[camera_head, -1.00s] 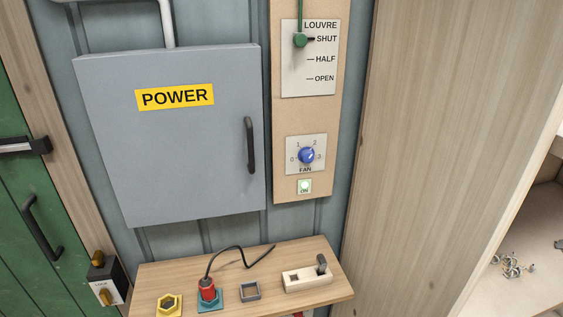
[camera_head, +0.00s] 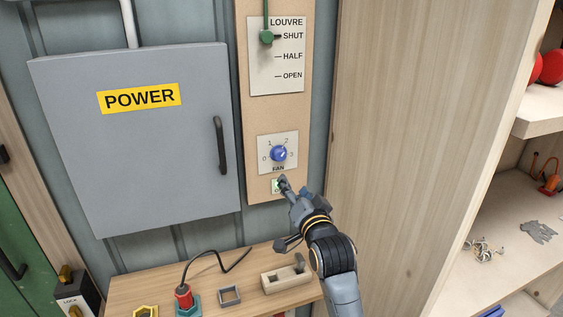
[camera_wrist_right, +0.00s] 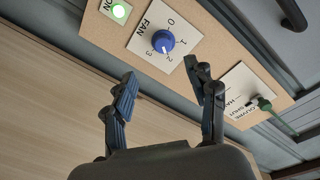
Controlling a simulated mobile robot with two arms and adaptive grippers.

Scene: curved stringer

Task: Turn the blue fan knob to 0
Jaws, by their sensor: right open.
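The blue fan knob (camera_head: 278,153) is on a white dial plate marked 0 to 3, on the wooden panel. In the right wrist view the knob (camera_wrist_right: 163,41) has its white mark pointing at about 2. My right gripper (camera_head: 284,213) is below the knob in the head view, one finger overlapping the ON light. In the right wrist view the gripper (camera_wrist_right: 165,78) has its fingers spread, with nothing between them. The knob shows beyond the gap, apart from the fingers. My left gripper is not in view.
The green louvre lever (camera_head: 266,37) above the dial is at SHUT. The lit ON light (camera_wrist_right: 120,11) is beside the dial in the wrist view. A grey POWER box (camera_head: 150,150) stands to the left. A wooden shelf (camera_head: 230,272) with a red plug lies below; a wooden partition (camera_head: 410,130) stands right.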

